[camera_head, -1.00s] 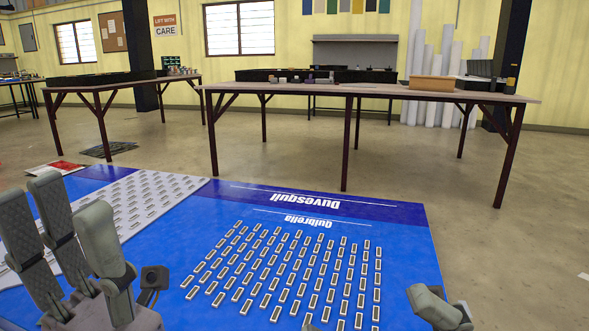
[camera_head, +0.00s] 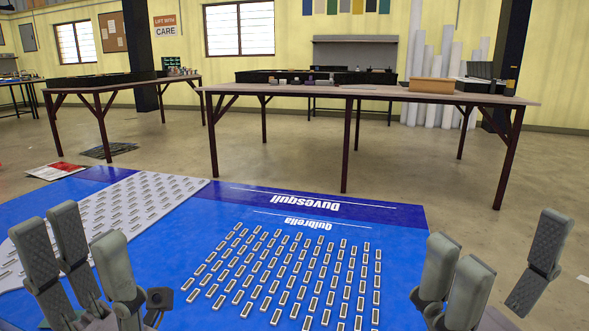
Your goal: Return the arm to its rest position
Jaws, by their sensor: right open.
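My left gripper (camera_head: 88,262) is at the lower left, over the edge of the white perforated sheet. Its grey fingers point up and stand spread, with nothing seen between them. My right gripper (camera_head: 490,262) is at the lower right, beside the blue panel's right edge. Its fingers are spread wide and empty. The blue panel (camera_head: 215,225) lies flat below, with upside-down white lettering and several rows of small light modules (camera_head: 298,270). Most of both arms is out of view.
The white perforated sheet (camera_head: 150,200) lies on the panel's left part. A long table (camera_head: 380,92) with boxes stands beyond, and another table (camera_head: 130,82) stands to its left. A red and white paper (camera_head: 55,170) is at the left.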

